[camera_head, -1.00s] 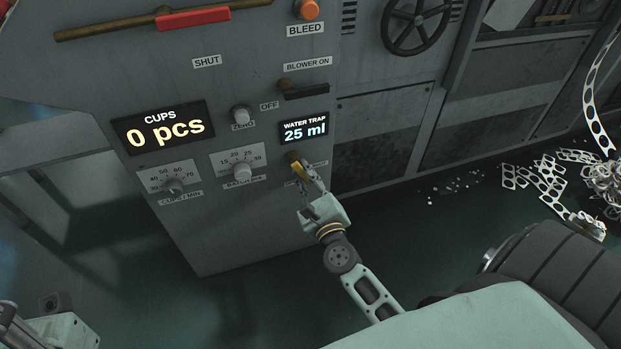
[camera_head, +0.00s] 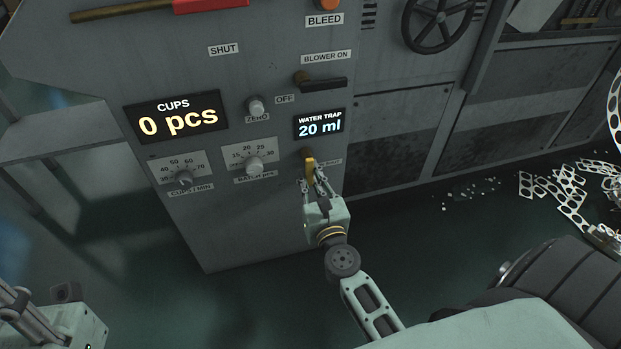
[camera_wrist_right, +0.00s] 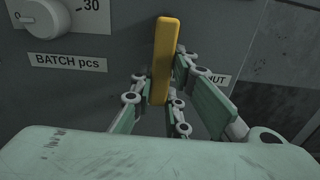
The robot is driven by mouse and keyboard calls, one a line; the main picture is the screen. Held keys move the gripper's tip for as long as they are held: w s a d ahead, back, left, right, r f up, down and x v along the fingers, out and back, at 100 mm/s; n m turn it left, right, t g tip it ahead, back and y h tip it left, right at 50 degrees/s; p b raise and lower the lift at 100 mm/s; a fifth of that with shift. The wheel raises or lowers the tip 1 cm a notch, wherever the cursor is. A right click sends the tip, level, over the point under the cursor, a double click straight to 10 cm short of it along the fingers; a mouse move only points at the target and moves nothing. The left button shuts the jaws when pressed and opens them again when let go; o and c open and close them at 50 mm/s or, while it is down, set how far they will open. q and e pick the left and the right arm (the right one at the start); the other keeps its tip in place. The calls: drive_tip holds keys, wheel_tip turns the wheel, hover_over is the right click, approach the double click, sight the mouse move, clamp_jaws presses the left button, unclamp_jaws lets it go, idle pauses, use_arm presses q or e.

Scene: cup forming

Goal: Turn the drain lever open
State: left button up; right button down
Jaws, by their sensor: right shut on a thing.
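The drain lever (camera_head: 310,166) is a small yellow handle on the grey panel, below the water trap display (camera_head: 319,124), which reads 20 ml. In the head view the lever hangs nearly straight down. In the right wrist view the yellow lever (camera_wrist_right: 165,62) stands between the finger pads. My right gripper (camera_head: 312,182) is shut on the lever's free end. The label beside it is partly hidden by the gripper; "HUT" shows in the wrist view. Part of my left arm shows at the lower left, with its fingertips not clearly visible.
The cups display (camera_head: 177,117) reads 0 pcs. Perforated metal scrap (camera_head: 565,195) lies on the floor at right. Floor below the panel is clear.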

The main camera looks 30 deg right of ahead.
drive_tip(key=c, duration=1.7)
unclamp_jaws()
drive_tip(key=shift+s, duration=0.1)
drive_tip(key=v, duration=1.2)
